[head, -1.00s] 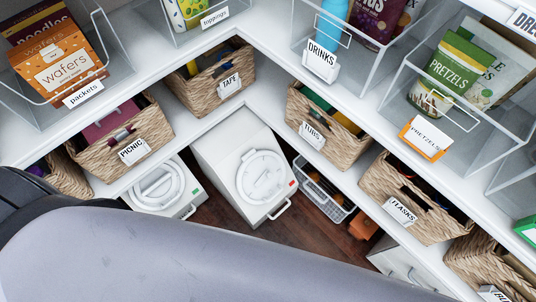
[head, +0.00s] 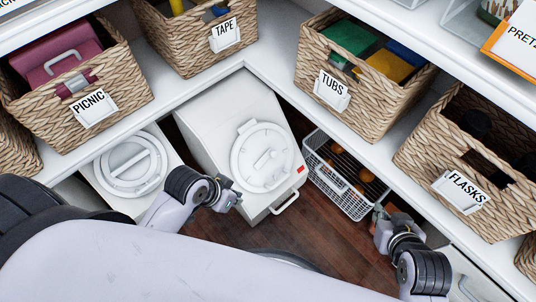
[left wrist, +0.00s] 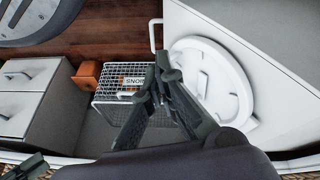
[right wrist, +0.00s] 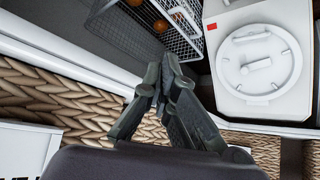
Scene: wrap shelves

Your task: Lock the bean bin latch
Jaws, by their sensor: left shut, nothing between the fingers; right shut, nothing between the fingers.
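Two white bins with round lids stand on the floor under the shelf; no name shows on either. The middle bin (head: 215,110) has a lid with a dial-like handle (head: 263,157), a red mark near its front and a front bar handle. The left bin (head: 90,185) has a similar lid (head: 130,165); my arm hides its front. My left gripper (head: 234,198) is shut and empty, in front of the middle bin's lower left side. The middle lid also shows in the left wrist view (left wrist: 212,82). My right gripper (head: 378,214) is shut and empty, right of the wire crate.
A wire crate (head: 350,200) with orange items stands right of the middle bin; its onions label shows in the left wrist view. Baskets PICNIC (head: 125,80), TAPE (head: 180,45), TUBS (head: 320,110) and FLASKS (head: 420,150) line the shelf above. Dark floor (head: 320,235) lies open in front.

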